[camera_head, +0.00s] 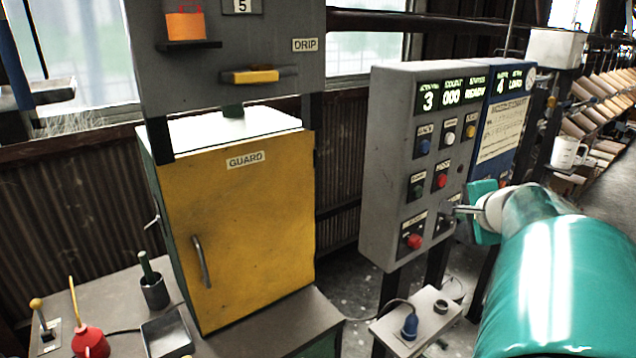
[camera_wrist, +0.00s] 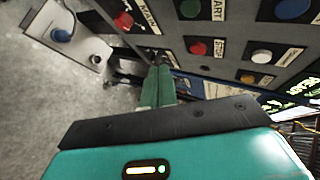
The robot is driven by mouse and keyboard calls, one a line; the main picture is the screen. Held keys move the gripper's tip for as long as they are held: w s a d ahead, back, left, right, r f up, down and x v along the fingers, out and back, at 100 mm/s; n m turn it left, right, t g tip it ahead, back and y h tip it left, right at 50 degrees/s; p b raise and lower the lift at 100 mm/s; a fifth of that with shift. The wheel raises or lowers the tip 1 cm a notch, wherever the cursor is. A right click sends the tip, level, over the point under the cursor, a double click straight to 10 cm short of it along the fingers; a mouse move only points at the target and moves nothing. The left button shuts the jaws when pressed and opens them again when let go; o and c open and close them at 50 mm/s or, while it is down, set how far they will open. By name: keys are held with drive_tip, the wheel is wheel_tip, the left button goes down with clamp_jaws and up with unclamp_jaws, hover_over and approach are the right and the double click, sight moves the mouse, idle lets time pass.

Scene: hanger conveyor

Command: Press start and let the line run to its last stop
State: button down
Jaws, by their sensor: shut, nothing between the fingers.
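The grey control panel (camera_head: 384,150) stands right of centre in the head view; its display (camera_head: 452,95) reads 3, 000 and READY. The green button (camera_head: 417,187) sits left of a red button (camera_head: 441,180). In the wrist view the green button (camera_wrist: 190,8) has a START label, and the red button (camera_wrist: 198,47) beside it a STOP label. My gripper (camera_head: 462,210) is at the panel's lower right, below and right of the green button. Its closed fingers (camera_wrist: 160,70) point at the panel's lower edge in the wrist view; contact cannot be told.
A lower red button (camera_head: 413,241), blue button (camera_head: 426,146), white button (camera_head: 450,138) and yellow button (camera_head: 470,130) share the panel. A blue panel (camera_head: 500,130) adjoins it. A yellow guard door (camera_head: 250,220) is shut at left. A small box (camera_head: 420,318) stands below the panel.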

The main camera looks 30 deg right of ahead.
sight(419, 192)
drive_tip(key=w, duration=0.7)
drive_tip(key=shift+w+a, duration=0.15)
drive_tip(key=shift+a, duration=0.15)
idle(1.7)
drive_tip(key=shift+w, duration=0.45)
